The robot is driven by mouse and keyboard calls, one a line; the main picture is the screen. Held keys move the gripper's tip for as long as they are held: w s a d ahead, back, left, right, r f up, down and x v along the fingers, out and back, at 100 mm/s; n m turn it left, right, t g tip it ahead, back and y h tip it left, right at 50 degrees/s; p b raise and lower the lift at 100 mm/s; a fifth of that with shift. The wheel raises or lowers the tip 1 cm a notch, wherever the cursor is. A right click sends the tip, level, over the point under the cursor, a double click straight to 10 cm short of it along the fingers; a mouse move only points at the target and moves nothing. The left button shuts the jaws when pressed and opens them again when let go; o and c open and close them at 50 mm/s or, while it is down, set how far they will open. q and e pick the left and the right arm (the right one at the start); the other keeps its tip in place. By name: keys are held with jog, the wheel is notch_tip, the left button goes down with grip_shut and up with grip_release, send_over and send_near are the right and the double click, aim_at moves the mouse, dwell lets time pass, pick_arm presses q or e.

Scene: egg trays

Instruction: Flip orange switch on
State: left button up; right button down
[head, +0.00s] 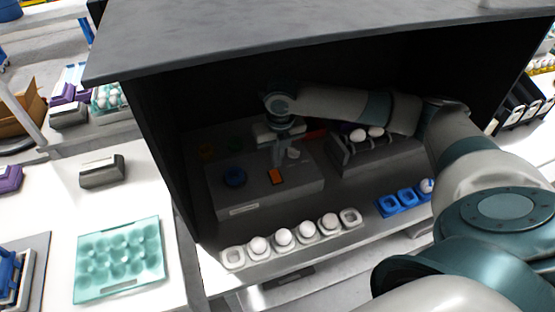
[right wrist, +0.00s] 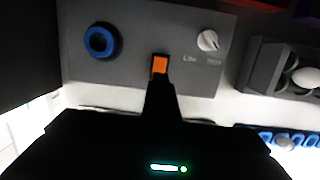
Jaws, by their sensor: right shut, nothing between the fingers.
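The orange switch (head: 276,176) is a small rectangle on the front of a grey control box (head: 300,192) inside the dark cabinet. In the right wrist view the orange switch (right wrist: 159,66) shows just beyond the fingertips. My right gripper (head: 281,150) reaches into the cabinet and is above and behind the switch in the head view. In the right wrist view the right gripper (right wrist: 160,86) is shut and empty, its tip at the lower edge of the switch; I cannot tell whether it touches. My left gripper is not in view.
A blue ring button (right wrist: 102,40) and a white knob (right wrist: 207,40) flank the switch. A white egg tray (head: 233,258) stands in front of the box, with a dark egg holder (head: 345,162) and a blue tray (head: 388,206) at right. The cabinet roof (head: 300,40) hangs above my arm.

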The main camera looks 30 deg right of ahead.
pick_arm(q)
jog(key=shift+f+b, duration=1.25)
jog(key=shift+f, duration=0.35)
pick_arm(e)
notch_tip(320, 180, up, 8)
jog(key=s, duration=0.1)
jog(key=shift+a, duration=0.2)
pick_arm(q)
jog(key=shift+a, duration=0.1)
pick_arm(e)
jog(key=shift+s+r, duration=0.1)
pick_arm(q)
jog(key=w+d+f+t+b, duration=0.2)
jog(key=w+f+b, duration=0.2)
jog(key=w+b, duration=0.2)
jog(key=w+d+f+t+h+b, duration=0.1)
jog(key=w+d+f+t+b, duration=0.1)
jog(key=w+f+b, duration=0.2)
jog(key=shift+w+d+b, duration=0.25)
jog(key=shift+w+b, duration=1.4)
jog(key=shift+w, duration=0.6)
pick_arm(e)
jog(key=shift+w+d+m, duration=0.1)
jog(key=shift+w+m, duration=0.1)
jog(key=shift+m, duration=2.8)
jog(key=shift+w+m, duration=0.25)
jog(key=shift+m, duration=2.75)
jog(key=shift+w+d+m, duration=0.1)
jog(key=shift+w+m, duration=0.1)
jog(key=shift+m, duration=2.8)
